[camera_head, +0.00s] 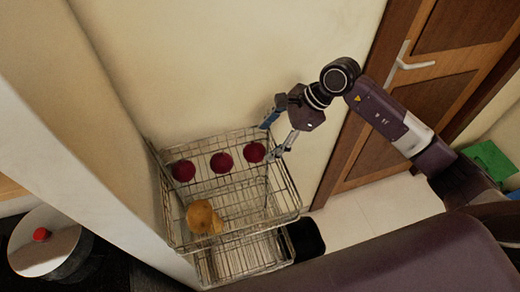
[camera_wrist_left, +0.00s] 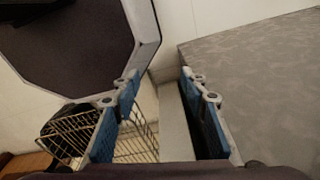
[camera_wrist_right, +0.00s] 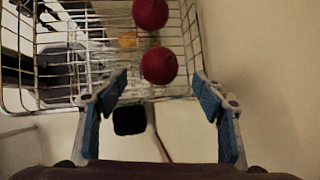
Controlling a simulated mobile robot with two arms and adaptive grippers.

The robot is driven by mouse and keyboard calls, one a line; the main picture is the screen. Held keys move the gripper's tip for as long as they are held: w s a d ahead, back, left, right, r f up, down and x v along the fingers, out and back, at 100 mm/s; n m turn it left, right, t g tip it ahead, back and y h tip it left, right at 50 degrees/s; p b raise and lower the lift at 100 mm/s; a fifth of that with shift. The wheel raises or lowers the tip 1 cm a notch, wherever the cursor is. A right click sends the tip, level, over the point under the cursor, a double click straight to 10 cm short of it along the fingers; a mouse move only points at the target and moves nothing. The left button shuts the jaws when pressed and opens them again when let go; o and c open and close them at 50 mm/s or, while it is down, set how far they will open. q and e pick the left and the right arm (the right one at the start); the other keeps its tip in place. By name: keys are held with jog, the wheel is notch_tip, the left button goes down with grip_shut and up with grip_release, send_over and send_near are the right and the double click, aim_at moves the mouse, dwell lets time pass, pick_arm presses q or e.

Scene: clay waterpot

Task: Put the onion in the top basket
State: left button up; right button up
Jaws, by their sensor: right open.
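Three dark red onions, left (camera_head: 183,171), middle (camera_head: 222,162) and right (camera_head: 253,152), lie in a row in the top basket (camera_head: 165,205) of a wire rack, along its wall side. My right gripper (camera_head: 270,140) is open and empty at the right end of the basket, close to the right onion. In the right wrist view that onion (camera_wrist_right: 158,65) lies beyond the open fingertips, between their lines, with another onion (camera_wrist_right: 150,13) behind it. Contact is not visible. My left gripper (camera_wrist_left: 160,88) is open and empty in its wrist view; the head view does not show it.
A yellow-brown item (camera_head: 203,218) shows in the rack's front part; its tier is unclear. A lower wire basket (camera_head: 245,265) is beneath. A black bin (camera_head: 306,238) stands beside the rack. A wall is behind, and a wooden door (camera_head: 375,120) is at the right.

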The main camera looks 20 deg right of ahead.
jog(key=shift+b+v, duration=0.8)
jog(key=shift+v, duration=2.2)
